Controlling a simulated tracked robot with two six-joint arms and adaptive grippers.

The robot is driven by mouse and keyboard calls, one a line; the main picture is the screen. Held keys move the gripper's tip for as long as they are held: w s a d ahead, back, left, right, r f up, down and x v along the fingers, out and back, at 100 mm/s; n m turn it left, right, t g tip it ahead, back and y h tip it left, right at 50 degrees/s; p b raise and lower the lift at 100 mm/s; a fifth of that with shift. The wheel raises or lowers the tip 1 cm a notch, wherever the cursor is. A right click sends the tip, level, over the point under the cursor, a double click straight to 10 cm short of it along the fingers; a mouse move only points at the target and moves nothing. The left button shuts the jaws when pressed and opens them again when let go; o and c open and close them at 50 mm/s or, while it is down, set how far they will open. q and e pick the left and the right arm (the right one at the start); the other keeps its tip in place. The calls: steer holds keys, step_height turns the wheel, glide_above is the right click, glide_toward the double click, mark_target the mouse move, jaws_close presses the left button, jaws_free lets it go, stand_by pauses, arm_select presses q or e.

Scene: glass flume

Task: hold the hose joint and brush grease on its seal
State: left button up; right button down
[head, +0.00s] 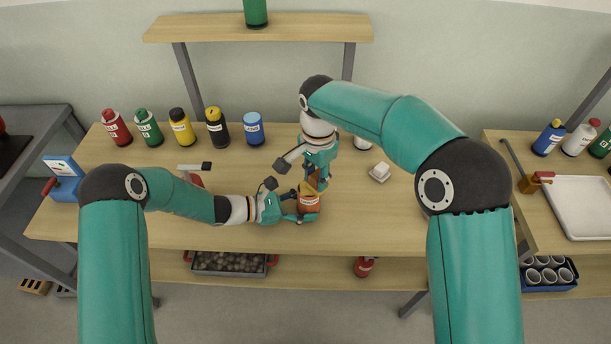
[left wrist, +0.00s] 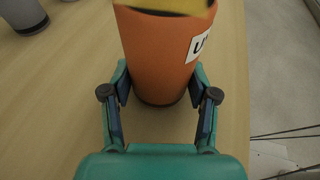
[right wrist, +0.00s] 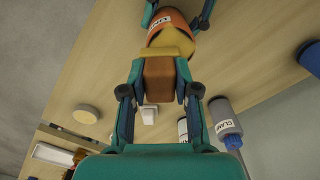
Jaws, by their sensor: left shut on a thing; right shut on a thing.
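The hose joint (head: 308,204) is an orange cylinder with a white label, upright near the table's front edge. In the left wrist view the hose joint (left wrist: 165,50) stands between the fingers of my left gripper (left wrist: 160,88), which is shut on it from the left. My right gripper (right wrist: 160,75) is shut on the brown block-like handle of the brush (right wrist: 160,85), above the joint. A yellow part (right wrist: 170,45) lies between handle and joint, at the joint's top. I cannot tell whether it is bristles or seal, and the exact contact is hidden.
Red, green, yellow, black and blue bottles (head: 180,127) stand along the table's back. A small white block (head: 380,171) lies to the right of the grippers. A side table with a tray (head: 585,205) is at the right. The wooden table (head: 385,225) is clear right of the joint.

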steer(key=shift+d, duration=0.9)
steer(key=shift+a+r, duration=0.15)
steer(key=shift+r, duration=3.85)
arm_select(q)
steer(key=o, duration=0.9)
steer(key=shift+a, duration=0.1)
steer(key=v, duration=1)
steer(key=shift+a+r, duration=0.1)
steer(key=shift+a, duration=0.2)
steer(key=shift+s+a+r, duration=0.15)
steer(key=shift+s+a, duration=0.1)
steer(key=shift+a, duration=0.25)
